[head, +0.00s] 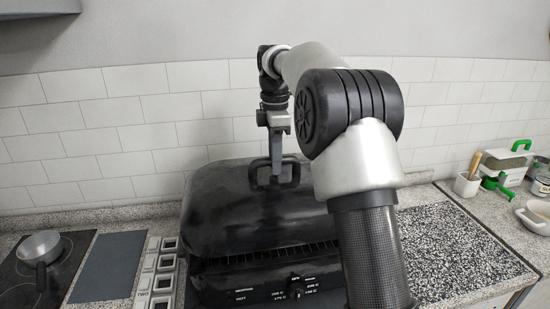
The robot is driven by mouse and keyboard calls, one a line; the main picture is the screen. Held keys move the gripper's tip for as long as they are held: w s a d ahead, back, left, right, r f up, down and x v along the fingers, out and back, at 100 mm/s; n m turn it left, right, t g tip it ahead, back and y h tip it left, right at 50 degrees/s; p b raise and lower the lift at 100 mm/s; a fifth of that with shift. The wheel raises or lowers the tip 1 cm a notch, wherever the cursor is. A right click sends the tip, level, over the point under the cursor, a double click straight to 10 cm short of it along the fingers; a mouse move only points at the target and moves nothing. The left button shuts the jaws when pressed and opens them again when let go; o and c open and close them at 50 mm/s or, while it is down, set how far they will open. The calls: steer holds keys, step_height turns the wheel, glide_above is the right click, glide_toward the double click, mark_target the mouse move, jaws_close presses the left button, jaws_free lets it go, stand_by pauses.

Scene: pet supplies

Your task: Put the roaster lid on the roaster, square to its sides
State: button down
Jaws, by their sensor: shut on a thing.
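The roaster lid (225,205) is a large black domed cover with a loop handle on top. My gripper (276,165) points down and is shut on the lid's handle (291,172). The roaster (215,286) is a black appliance with a dial and white markings on its front, directly below the lid. A dark ribbed strip shows between the lid's front edge and the roaster's front panel. I cannot tell whether the lid touches the rim. My arm hides the right side of the lid and roaster.
A saucepan (40,246) stands on the hob at left, beside a dark grey board (108,266) and several small framed pieces (160,268). A speckled mat (458,250) lies clear at right. Containers (505,165) and a bowl (536,217) stand far right. A tiled wall is behind.

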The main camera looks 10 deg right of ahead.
mark_target(275, 179)
steer(key=shift+w+f+b, duration=0.1)
steer(key=shift+f+b, duration=1.35)
steer(key=shift+f, duration=1.15)
steer(key=shift+f+p, duration=0.5)
stand_by(0.6)
steer(key=c, duration=1.6)
jaws_free()
steer(key=shift+o, duration=0.4)
steer(key=shift+f, duration=0.2)
step_height(275, 179, up, 17)
steer(key=shift+p, duration=0.9)
steer(key=shift+r, duration=0.35)
